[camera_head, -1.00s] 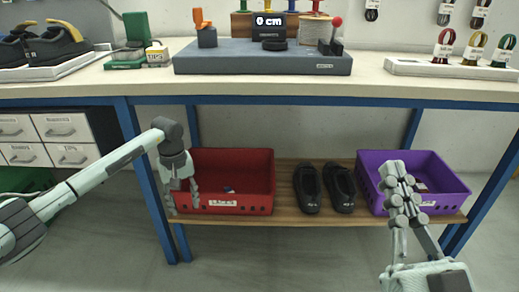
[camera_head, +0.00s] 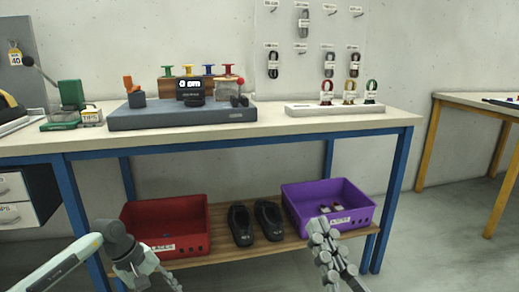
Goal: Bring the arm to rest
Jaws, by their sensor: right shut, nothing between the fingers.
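My right gripper (camera_head: 324,240) is in front of the purple bin (camera_head: 357,219) on the low shelf, apart from the table. Its fingers are together and nothing shows between them. My left arm comes in at the lower left, in front of the red bin (camera_head: 185,246). The left gripper (camera_head: 172,281) is at the bottom edge of the view, partly cut off, and its finger opening is unclear.
A workbench (camera_head: 290,124) with blue legs spans the view. A pair of black shoes (camera_head: 270,219) sits on the wooden shelf (camera_head: 262,245) between the bins. A grey measuring station (camera_head: 180,117) and a white lace holder (camera_head: 335,108) stand on top. Another table (camera_head: 470,104) is at right.

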